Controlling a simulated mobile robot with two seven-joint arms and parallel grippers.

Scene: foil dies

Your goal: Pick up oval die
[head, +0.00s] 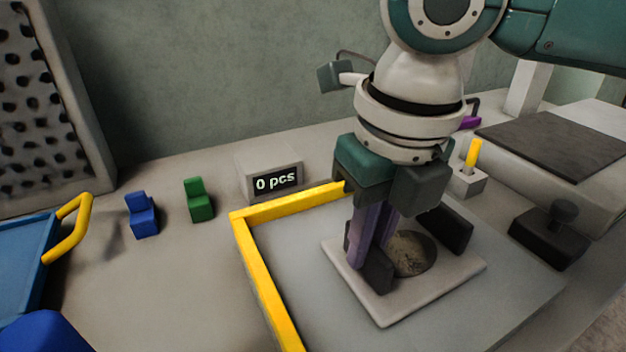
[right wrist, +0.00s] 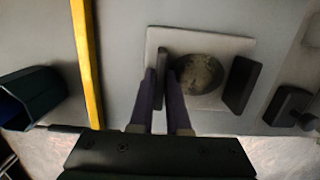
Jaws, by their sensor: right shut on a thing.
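A pale square plate (head: 385,311) lies on the grey board. It has a dark, mottled round patch (head: 413,254) in its middle and a dark upright block on each side; I take it for the oval die. It also shows in the right wrist view (right wrist: 205,37). My right gripper (head: 369,250) reaches down from above with its purple fingers. In the right wrist view the fingers (right wrist: 162,88) are shut on the left dark block (right wrist: 161,66). The right dark block (right wrist: 239,84) is free. The plate seems to lie flat. My left gripper is out of view.
A yellow rail (head: 262,275) edges the board. Behind it stands a counter (head: 276,182) reading "0 pcs". A blue block (head: 142,215) and a green block (head: 199,200) stand left. A dark knobbed block (head: 549,237) and a yellow stick (head: 473,153) stand right.

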